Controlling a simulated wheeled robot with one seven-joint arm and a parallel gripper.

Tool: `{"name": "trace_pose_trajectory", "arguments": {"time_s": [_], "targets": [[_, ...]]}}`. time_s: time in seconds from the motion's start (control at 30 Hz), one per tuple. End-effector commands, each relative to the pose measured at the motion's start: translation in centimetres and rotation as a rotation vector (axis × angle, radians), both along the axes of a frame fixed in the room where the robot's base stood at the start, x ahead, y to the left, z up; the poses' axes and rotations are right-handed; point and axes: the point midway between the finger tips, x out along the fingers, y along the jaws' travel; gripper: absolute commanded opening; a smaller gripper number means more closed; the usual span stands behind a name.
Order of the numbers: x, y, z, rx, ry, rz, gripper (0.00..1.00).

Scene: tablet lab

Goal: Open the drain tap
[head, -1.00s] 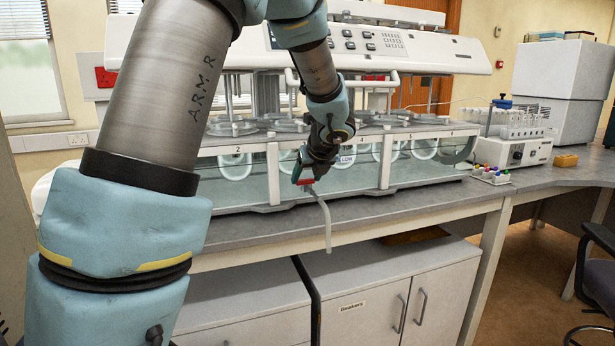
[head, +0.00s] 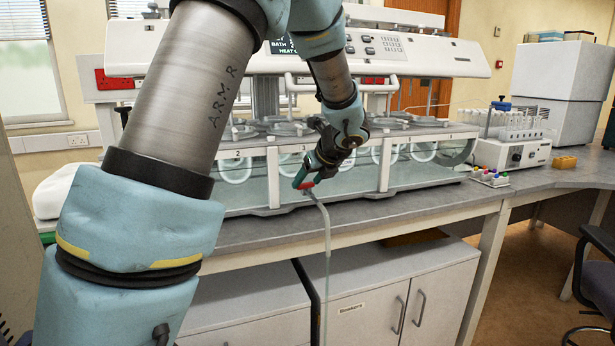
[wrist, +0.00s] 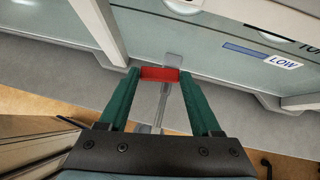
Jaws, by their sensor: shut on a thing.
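The red drain tap lever (wrist: 160,74) is between my green gripper fingers in the wrist view, at the front lower edge of the glass bath. My gripper (head: 304,184) is shut on it; in the head view only a little red (head: 308,185) shows beside the fingers. A grey fitting (wrist: 173,60) sits behind the lever. A pale drain tube (head: 326,225) bends down from the tap over the bench's front edge. A thin clear streak (head: 326,295) runs straight down from the tube's end, like flowing liquid.
The bath (head: 420,170) stands along the bench (head: 400,214). White cabinets (head: 375,300) stand below. The bench front right of the tap is clear.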

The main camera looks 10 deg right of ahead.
Motion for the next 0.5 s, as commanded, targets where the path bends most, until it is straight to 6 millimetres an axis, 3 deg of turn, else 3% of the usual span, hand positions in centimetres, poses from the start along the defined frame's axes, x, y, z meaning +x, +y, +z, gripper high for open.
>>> {"name": "trace_pose_trajectory", "arguments": {"time_s": [0.5], "targets": [[0.0, -1.3, 0.5, 0.003, 0.001, 0.470, 0.09]]}}
